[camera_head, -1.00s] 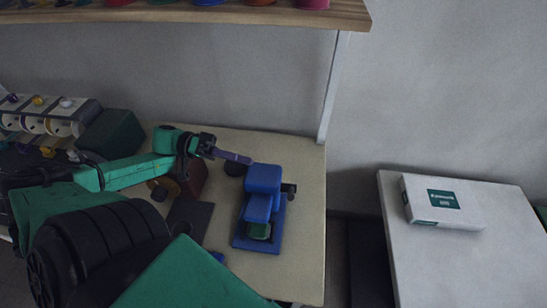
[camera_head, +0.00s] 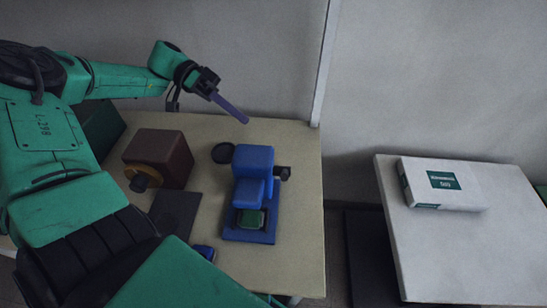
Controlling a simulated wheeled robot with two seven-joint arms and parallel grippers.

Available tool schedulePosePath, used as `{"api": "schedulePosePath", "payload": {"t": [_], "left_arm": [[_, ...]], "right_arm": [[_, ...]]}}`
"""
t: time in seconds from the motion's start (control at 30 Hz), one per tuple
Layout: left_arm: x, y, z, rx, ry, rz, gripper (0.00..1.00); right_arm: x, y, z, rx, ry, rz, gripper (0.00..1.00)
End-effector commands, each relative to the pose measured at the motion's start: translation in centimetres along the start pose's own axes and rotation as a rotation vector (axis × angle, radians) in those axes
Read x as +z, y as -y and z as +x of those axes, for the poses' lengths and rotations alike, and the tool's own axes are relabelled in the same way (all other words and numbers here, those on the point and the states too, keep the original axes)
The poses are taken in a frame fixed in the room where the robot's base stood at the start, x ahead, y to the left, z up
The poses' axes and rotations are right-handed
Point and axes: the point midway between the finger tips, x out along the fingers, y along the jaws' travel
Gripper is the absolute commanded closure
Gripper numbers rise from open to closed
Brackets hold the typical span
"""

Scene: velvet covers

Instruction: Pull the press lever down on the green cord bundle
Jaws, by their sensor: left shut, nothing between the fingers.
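A blue press (camera_head: 253,160) stands on the table, right of its middle. A small green block-like piece (camera_head: 250,219), apparently the cord bundle, sits on the press's base under the blue head. A short black lever or knob (camera_head: 284,173) sticks out from the press's right side. My left gripper (camera_head: 244,120) has purple fingers that are shut and empty. They point down and to the right, just above and behind the top of the press in the picture, apart from it. My right gripper is not in view.
A dark brown box (camera_head: 166,153) with an orange-and-black round part stands left of the press. A dark flat plate (camera_head: 175,214) and a black disc (camera_head: 222,153) lie nearby. A white post (camera_head: 326,60) rises behind. A white box (camera_head: 441,185) rests on a separate table at right.

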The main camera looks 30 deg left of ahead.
Motion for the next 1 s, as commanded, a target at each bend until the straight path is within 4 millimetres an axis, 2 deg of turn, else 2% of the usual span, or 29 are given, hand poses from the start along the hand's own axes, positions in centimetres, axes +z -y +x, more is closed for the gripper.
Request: {"api": "schedulePosePath", "payload": {"t": [0.17,0.5,0.6,0.7,1.0], "left_arm": [[-0.1,-0.4,2.5,0.005,0.002,-0.001,1.0],[0.1,-0.3,10.1,0.005,0.002,-0.004,1.0],[1.4,-0.4,11.1,0.003,-0.001,-0.005,1.0],[2.4,-0.2,12.0,0.001,0.0,-0.004,1.0],[2.9,0.0,12.5,-0.001,-0.001,0.0,1.0]], "right_arm": [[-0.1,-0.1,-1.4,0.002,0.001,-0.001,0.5],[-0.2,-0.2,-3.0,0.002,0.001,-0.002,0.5],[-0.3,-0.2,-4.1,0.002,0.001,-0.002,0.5],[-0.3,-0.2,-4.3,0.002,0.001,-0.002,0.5],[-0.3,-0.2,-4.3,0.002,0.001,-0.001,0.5]]}}
